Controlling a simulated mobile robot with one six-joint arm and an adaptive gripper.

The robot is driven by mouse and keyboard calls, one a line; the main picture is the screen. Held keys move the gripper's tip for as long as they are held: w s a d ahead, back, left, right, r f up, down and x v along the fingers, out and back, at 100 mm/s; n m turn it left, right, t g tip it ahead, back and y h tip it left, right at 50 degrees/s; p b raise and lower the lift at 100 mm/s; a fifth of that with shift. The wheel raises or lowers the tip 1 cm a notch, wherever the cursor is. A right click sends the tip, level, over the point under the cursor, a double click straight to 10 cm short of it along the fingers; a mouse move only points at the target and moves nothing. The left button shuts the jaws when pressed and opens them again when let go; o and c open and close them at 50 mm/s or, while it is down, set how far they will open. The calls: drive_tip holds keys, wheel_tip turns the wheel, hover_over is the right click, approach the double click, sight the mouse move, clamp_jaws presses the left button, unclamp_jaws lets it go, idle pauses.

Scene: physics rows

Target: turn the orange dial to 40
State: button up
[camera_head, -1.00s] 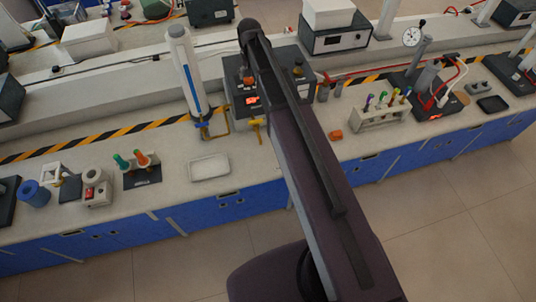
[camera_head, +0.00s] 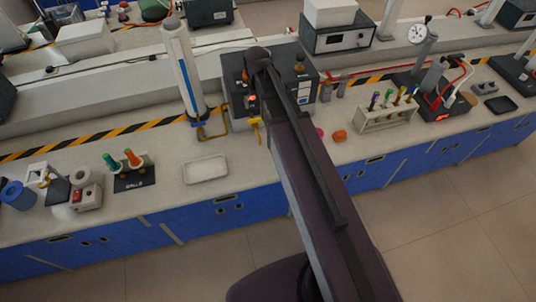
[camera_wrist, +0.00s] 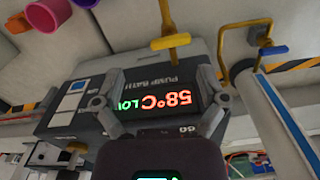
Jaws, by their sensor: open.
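The dark grey pump bath (camera_head: 310,82) stands on the bench, partly behind my arm. In the wrist view its front (camera_wrist: 75,105) appears upside down, with a lit display (camera_wrist: 172,102) reading 58°C and green letters partly covered by a finger. A small orange part, possibly the dial (camera_head: 245,75), shows on the bath beside my arm in the head view. In the wrist view the dial is not clearly visible; a "60" mark shows just above my gripper's body. My gripper (camera_wrist: 160,92) is open, its fingers apart before the panel with nothing seen between them. My arm hides it in the head view.
A yellow valve handle (camera_wrist: 170,41) and brass pipe (camera_wrist: 228,45) stand close to the bath front. A tall white cylinder (camera_head: 182,70) is left of the bath. Pink (camera_wrist: 47,14) and orange (camera_head: 340,136) cups lie nearby. A tray (camera_head: 206,169) lies on the bench.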

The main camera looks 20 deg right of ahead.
drive_tip(key=s+f+n+b, duration=0.1)
drive_tip(key=s+f+b, duration=1)
drive_tip(key=s, duration=0.1)
drive_tip(key=shift+f+n, duration=0.35)
drive_tip(key=shift+n, duration=0.05)
drive_tip(key=shift+s, duration=0.1)
drive_tip(key=shift+s, duration=0.45)
